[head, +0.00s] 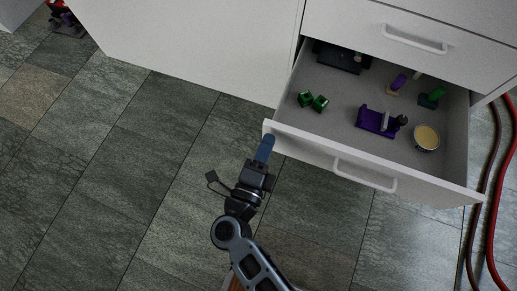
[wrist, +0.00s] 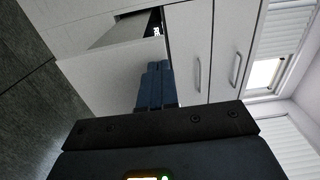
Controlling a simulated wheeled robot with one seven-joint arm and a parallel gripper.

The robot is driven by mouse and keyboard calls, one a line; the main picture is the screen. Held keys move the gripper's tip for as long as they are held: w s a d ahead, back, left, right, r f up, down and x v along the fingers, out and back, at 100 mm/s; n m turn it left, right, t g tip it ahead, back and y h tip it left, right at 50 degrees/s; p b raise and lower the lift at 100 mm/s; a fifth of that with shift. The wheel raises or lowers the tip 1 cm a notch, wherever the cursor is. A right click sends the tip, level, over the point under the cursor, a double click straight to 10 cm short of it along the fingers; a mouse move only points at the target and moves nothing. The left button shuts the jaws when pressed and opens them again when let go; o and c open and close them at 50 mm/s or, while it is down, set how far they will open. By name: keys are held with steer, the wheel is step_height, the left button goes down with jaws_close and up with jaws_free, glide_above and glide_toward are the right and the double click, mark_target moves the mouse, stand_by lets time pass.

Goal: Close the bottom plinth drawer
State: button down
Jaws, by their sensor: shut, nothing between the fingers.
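The bottom plinth drawer (head: 320,160) is pulled well out from the white cabinet, on the right of the head view. Its front carries a pale bar handle (head: 364,176). Small items lie inside. My gripper (head: 266,144) is shut and empty, with its blue fingertips at the left end of the drawer front. I cannot tell whether they touch it. In the wrist view the shut blue fingers (wrist: 155,84) point toward a white panel (wrist: 105,75), which looks like the drawer front. The drawer handle is not visible there.
Inside the drawer are green blocks (head: 313,101), a purple holder (head: 376,121) and a round cup (head: 426,138). A closed drawer with a handle (head: 414,40) is above. Red hoses (head: 497,190) run at the right.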

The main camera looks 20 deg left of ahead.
steer(key=shift+w, duration=0.8)
steer(key=shift+w, duration=0.1)
